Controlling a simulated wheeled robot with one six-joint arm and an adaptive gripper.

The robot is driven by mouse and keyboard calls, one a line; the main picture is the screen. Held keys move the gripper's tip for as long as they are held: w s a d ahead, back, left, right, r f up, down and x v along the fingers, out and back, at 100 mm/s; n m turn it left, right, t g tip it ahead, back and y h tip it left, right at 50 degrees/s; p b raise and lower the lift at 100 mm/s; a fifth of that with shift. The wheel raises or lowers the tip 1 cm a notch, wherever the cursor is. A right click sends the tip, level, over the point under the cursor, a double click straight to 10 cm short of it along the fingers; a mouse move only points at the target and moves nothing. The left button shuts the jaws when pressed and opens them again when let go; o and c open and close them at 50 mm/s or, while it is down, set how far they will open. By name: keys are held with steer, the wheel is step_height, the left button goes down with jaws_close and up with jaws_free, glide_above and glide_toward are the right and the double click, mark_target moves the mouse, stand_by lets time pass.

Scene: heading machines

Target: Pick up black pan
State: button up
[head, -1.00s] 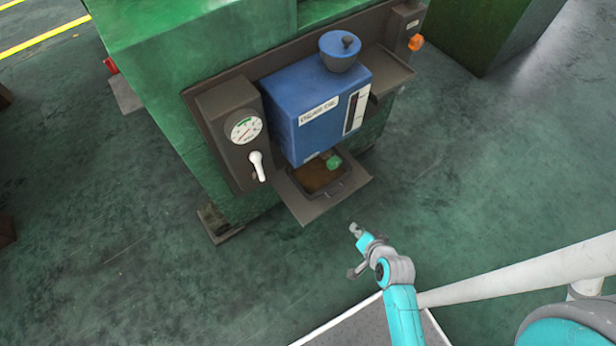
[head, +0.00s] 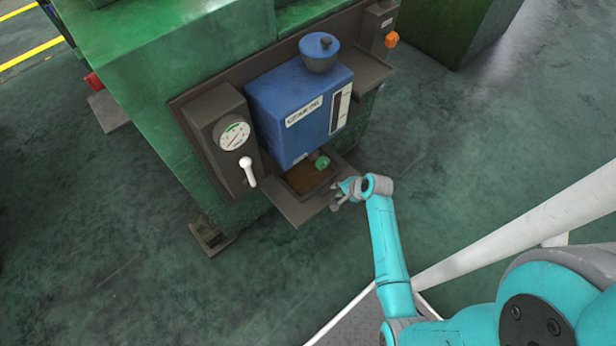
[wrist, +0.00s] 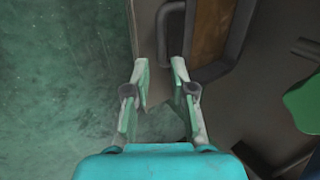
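The black pan (head: 311,194) sits on a dark shelf below the blue oil box, with brown liquid in it. In the wrist view the pan's rim (wrist: 237,48) and its dark bar handle (wrist: 163,40) show at the top. My gripper (head: 338,194) is at the shelf's right front edge, beside the pan. In the wrist view my gripper (wrist: 159,70) is open and empty. The handle lies just ahead of the fingertips, roughly in line with the gap; I cannot tell whether they touch it.
The blue oil box (head: 300,108) hangs close above the pan. A green knob (head: 322,162) sticks out over it. A gauge box (head: 222,130) with a white lever (head: 247,172) stands to the left. The floor in front is clear.

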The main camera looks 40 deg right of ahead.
mark_target(331, 191)
steer(key=shift+x, duration=3.2)
steer(key=shift+w+a, duration=0.1)
steer(key=shift+a, duration=0.1)
steer(key=shift+r, duration=0.1)
jaws_close()
